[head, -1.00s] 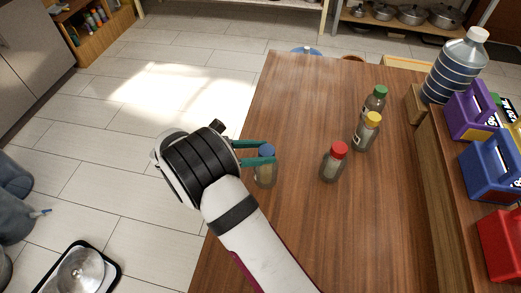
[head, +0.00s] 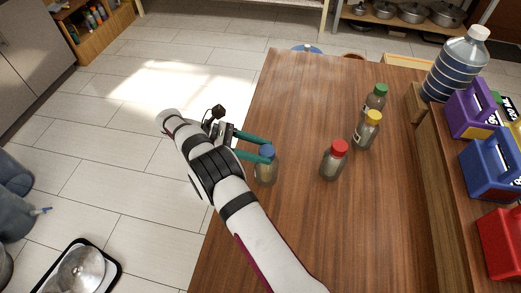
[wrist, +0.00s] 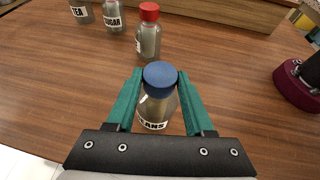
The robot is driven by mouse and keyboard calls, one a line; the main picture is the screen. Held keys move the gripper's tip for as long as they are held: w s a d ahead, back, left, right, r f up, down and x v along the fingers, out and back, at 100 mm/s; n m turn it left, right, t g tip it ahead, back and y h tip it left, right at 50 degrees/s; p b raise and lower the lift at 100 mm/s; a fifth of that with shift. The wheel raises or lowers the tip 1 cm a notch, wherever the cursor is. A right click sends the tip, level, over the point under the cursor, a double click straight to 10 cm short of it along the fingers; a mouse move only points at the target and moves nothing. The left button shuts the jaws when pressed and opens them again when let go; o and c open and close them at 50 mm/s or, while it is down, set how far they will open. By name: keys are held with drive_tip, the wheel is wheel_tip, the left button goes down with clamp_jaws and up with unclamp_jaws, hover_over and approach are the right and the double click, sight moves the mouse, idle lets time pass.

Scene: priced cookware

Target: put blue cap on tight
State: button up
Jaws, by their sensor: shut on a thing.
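The blue cap (head: 266,151) sits on top of a clear jar (head: 266,174) near the left edge of the wooden table. My gripper (head: 268,146) is shut on the blue cap, one green finger on each side. In the wrist view the blue cap (wrist: 160,75) is between the fingertips, and the jar (wrist: 155,108) below stands upright with a partly hidden label ending in "ANS". I cannot tell how tight the cap is.
A red-capped jar (head: 334,160) stands to the right on the table (head: 300,225). Yellow-capped (head: 367,130) and green-capped (head: 375,102) jars stand behind it. A large water bottle (head: 457,65) and coloured boxes (head: 492,165) line the right side. The table's front middle is clear.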

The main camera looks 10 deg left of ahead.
drive_tip(key=shift+w+m+g, duration=0.1)
drive_tip(key=shift+m+g, duration=0.8)
drive_tip(key=shift+g, duration=0.1)
drive_tip(key=o, duration=1.4)
